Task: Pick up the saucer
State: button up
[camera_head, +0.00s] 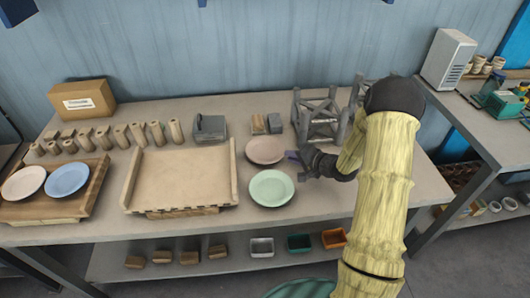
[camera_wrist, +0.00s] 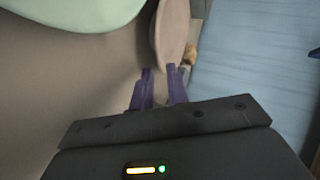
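A pinkish-brown saucer (camera_head: 265,150) lies on the workbench, behind a mint-green plate (camera_head: 271,188). My gripper (camera_head: 293,156) is at the right edge of the pinkish saucer, its purple fingers pointing left towards it. In the wrist view, the two purple fingers (camera_wrist: 160,72) stand apart with a gap between them. The pinkish saucer (camera_wrist: 172,30) shows just beyond the fingertips, its near edge close to them. I cannot tell whether they touch it. The mint-green plate (camera_wrist: 75,12) is at the top left of the wrist view.
A grey rack (camera_head: 320,118) stands behind my gripper. A wooden tray (camera_head: 182,178) is left of the plates. A whitish plate (camera_head: 22,182) and a blue plate (camera_head: 67,180) lie on a wooden board at the far left. Small blocks (camera_head: 267,124) lie behind the saucer.

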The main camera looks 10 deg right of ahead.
aim_at(282, 154)
jog(key=x, duration=0.5)
jog(key=shift+w+a+f, duration=0.1)
dwell(0.4)
grip_shut()
